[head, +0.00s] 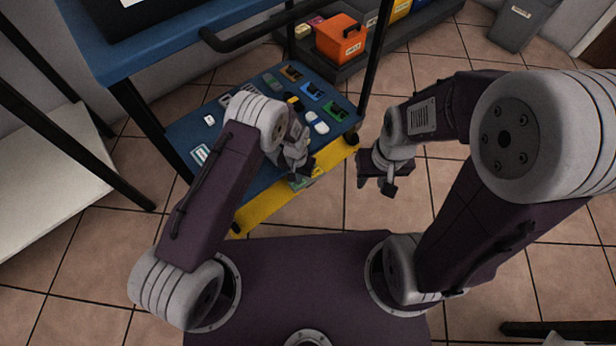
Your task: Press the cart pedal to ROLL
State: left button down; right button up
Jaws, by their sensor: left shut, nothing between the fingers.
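The cart has a blue lower shelf (180,138), black posts and a yellow front edge (262,207). A small green piece (299,184) shows on the yellow edge, right under my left gripper (305,172). It may be the pedal; its lettering and position cannot be read, and my gripper partly covers it. My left gripper is shut and empty, pointing down at the yellow edge; I cannot tell whether it touches. My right gripper (377,188) hangs over the floor to the right of the cart, apart from it; its fingers are too dark and small to judge.
The lower shelf holds several small coloured items and a white mouse-like piece (321,128). An orange box (341,38) stands on a dark rack behind. A grey bin (520,22) is at the back right. Tiled floor (400,215) is free right of the cart.

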pick_arm(q)
jog(key=shift+f+b, duration=0.85)
jog(key=shift+f, duration=0.4)
dwell(0.3)
notch_tip(320, 180, up, 7)
jog(key=p, duration=0.6)
jog(key=shift+r+p, duration=0.15)
jog(key=shift+p, duration=0.15)
